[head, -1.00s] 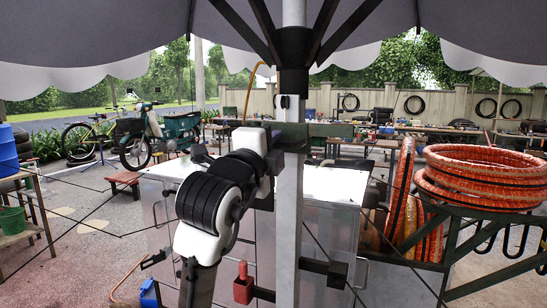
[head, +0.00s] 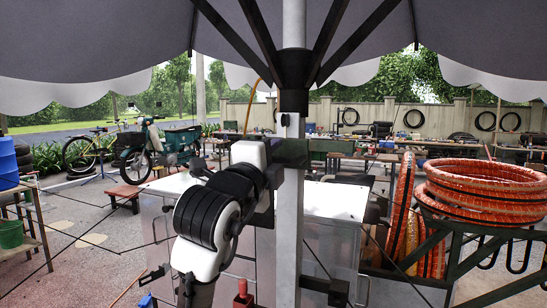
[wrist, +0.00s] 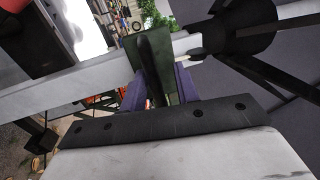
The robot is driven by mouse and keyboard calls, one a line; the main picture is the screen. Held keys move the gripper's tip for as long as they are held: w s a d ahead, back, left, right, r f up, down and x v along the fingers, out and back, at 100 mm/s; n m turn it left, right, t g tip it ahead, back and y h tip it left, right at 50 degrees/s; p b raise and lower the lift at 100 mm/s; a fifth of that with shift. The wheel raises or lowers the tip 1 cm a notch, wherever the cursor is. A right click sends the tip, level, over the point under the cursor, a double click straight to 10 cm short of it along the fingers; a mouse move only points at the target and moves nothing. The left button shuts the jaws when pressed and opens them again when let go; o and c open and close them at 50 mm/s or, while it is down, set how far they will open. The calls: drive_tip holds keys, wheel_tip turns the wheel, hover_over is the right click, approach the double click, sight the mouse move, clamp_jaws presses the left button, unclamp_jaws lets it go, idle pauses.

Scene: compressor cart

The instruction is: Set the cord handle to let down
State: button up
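A dark green plate (wrist: 176,65) is close ahead in the wrist view, and a black upright lever (wrist: 152,60), which looks like the cord handle, stands on it. The two purple fingers of my gripper (wrist: 160,90) are on either side of the lever, with a gap showing on the right. I cannot tell whether the left finger touches it. In the head view, a dark green part (head: 328,146) shows beside the white umbrella pole (head: 289,200). The lever and my fingertips are not clear there, behind my arm. Which setting the handle has cannot be read.
The umbrella canopy (head: 130,35) and its dark hub (head: 292,95) are overhead. A metal-panelled cart (head: 335,200) stands behind the pole. A red handle (head: 243,298) is low in front. Orange hose coils (head: 485,185) lie in a rack at right.

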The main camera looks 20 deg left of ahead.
drive_tip(key=s+f+b, duration=0.2)
drive_tip(key=s+b, duration=0.2)
drive_tip(key=s, duration=0.9)
drive_tip(key=shift+s+a+f, duration=0.2)
drive_tip(key=shift+a, duration=0.05)
